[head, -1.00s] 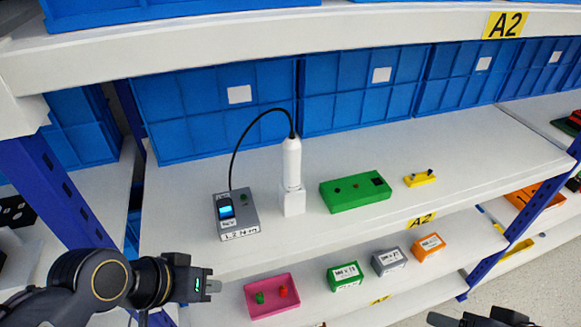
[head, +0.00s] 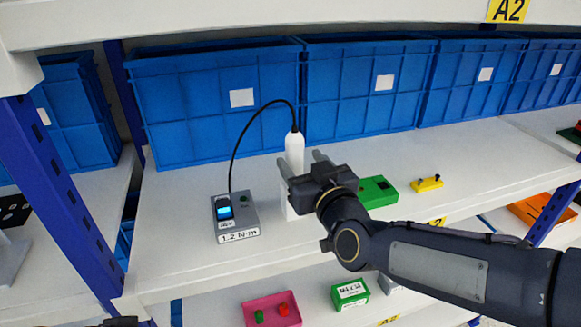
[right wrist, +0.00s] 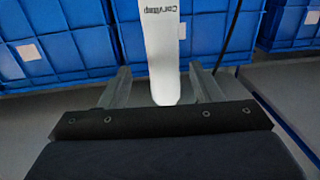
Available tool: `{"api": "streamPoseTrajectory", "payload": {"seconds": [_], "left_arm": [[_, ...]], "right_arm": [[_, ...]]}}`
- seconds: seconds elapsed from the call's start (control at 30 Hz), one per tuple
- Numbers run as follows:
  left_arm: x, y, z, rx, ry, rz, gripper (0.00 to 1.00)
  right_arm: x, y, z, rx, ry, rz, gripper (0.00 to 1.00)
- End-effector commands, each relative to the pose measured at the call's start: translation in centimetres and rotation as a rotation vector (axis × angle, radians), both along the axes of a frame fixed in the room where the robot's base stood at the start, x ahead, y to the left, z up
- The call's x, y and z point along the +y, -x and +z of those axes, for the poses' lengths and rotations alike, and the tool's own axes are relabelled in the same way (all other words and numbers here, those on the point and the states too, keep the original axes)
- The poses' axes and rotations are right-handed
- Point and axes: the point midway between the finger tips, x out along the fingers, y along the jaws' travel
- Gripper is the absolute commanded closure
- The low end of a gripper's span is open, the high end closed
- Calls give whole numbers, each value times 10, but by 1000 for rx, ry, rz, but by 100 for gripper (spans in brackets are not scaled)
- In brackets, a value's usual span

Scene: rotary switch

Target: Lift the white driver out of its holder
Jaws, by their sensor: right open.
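The white driver (head: 294,146) stands upright on the upper shelf, with a black cable arching from its top. Its white block holder (head: 290,212) is mostly hidden behind my right gripper (head: 301,160). That gripper is open, with one finger on each side of the driver's body. In the right wrist view the driver (right wrist: 162,50) stands between the two spread fingers (right wrist: 162,88), with visible gaps on both sides. Only a dark bit of my left gripper (head: 121,321) shows at the bottom edge of the head view.
A grey control box (head: 236,217) with a blue display stands left of the driver. A green block (head: 378,192) and a yellow piece (head: 428,184) lie to the right. Blue crates (head: 215,105) line the back. A pink tray (head: 271,310) is on the lower shelf.

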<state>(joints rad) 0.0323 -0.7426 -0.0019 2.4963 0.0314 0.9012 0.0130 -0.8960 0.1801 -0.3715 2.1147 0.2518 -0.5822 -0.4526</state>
Motion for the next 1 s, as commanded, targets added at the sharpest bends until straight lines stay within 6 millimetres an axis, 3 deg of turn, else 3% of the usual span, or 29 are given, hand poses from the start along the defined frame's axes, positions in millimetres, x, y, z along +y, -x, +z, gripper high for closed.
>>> {"api": "streamPoseTrajectory", "payload": {"seconds": [0.3, 0.63, 1.0], "left_arm": [[0, 0, 7, 0, 0, 0, 100], [0, 0, 6, 0, 0, 0, 100], [0, 0, 6, 0, 0, 0, 100]], "right_arm": [[21, -39, -2, 3, 1, -1, 42], [24, -44, -2, 3, -1, 1, 43], [24, -44, -2, 2, -1, 1, 92]]}}
